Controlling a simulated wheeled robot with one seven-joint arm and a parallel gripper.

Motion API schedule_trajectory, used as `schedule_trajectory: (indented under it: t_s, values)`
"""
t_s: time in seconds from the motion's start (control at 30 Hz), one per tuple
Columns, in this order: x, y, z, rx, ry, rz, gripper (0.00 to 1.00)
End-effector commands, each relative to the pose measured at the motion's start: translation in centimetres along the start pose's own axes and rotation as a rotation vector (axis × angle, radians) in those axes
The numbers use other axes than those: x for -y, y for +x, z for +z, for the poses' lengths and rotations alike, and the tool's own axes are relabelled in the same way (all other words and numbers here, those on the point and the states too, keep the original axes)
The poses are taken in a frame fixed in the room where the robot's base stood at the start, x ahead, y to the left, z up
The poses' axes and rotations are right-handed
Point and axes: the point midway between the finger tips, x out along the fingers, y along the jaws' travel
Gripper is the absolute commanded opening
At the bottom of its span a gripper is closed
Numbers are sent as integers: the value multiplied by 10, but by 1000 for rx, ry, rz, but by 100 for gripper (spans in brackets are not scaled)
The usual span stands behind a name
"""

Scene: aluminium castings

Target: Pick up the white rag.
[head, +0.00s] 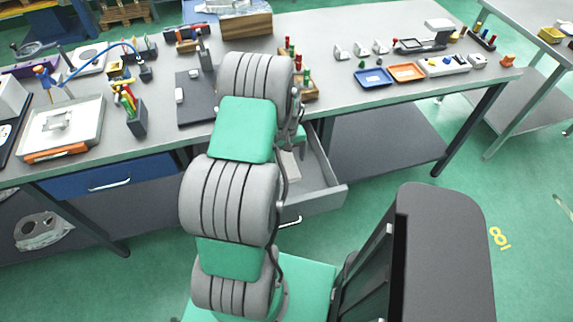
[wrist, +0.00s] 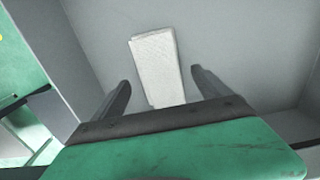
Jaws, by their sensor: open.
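The white rag (wrist: 157,66) is a folded, flat, oblong piece lying on the grey floor of an open drawer, seen in the wrist view. My gripper (wrist: 161,82) is open, with one dark finger on each side of the rag and a gap on both sides. The rag's near end is partly hidden by the gripper body. I cannot tell how high the fingertips are above the drawer floor.
The grey drawer walls stand around the rag, with the left wall (wrist: 43,60) close by. The bench top (head: 330,110) above carries a blue tray (head: 374,78), an orange tray (head: 407,72) and many small tools. A closed blue drawer (head: 110,178) is at left.

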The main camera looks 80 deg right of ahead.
Motion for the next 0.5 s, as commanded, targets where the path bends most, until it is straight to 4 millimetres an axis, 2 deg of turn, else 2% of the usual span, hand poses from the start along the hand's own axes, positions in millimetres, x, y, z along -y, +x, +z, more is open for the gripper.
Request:
schedule_trajectory:
  t_s: [0.1, 0.17, 0.37, 0.5]
  values:
    - [1, 19, 1, 3, 0, -1, 87]
    - [1, 25, 0, 1, 0, -1, 87]
    - [1, 26, 0, 0, -1, 0, 87]
    - [1, 26, 0, 0, -1, 0, 77]
